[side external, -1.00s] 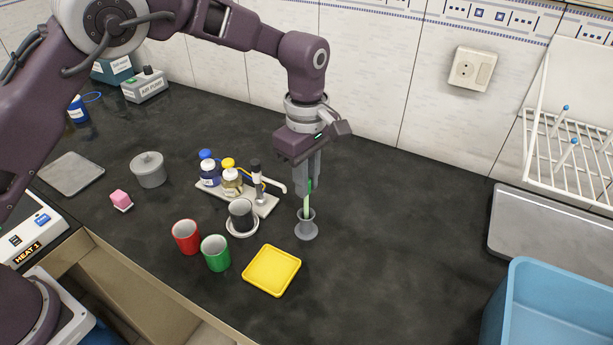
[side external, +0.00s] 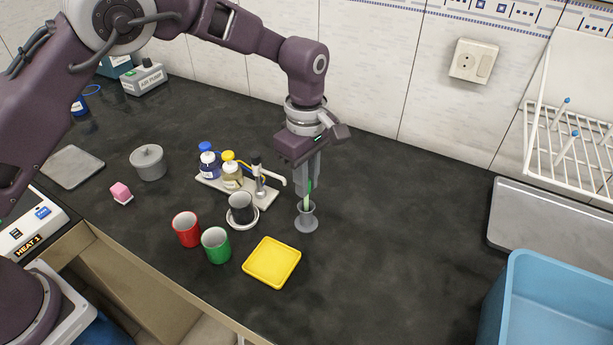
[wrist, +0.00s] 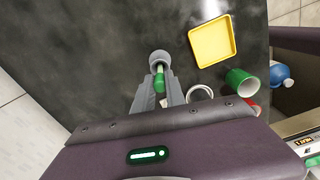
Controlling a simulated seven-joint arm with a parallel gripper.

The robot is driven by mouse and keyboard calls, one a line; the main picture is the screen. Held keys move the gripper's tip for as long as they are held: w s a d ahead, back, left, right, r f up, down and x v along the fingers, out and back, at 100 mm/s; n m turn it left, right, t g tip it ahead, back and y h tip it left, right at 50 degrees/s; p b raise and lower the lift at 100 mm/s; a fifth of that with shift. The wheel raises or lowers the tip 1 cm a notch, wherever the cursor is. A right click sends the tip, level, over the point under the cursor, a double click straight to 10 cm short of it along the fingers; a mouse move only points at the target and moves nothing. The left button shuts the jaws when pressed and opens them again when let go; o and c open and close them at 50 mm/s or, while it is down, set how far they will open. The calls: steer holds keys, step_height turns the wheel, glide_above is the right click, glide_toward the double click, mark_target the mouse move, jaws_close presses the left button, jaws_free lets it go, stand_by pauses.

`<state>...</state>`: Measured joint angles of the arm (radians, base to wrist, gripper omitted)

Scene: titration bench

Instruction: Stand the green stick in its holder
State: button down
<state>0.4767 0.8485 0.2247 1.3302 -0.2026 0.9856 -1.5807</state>
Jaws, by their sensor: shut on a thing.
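The green stick (side external: 308,200) stands nearly upright with its lower end inside the mouth of the grey holder (side external: 306,222). My gripper (side external: 308,187) is shut on the stick's upper part, just above the holder. In the wrist view the green stick (wrist: 159,80) lies between my fingertips and runs into the grey holder (wrist: 159,57). How deep the stick reaches inside the holder is hidden by its wall.
A yellow tray (side external: 272,262), a green cup (side external: 216,245), a red cup (side external: 187,229) and a dark cup on a white saucer (side external: 241,210) stand left of the holder. A bottle rack (side external: 262,200) is close behind.

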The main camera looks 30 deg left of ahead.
steer(key=shift+f, duration=0.6)
steer(key=c, duration=0.9)
jaws_free()
steer(key=shift+r, duration=3.05)
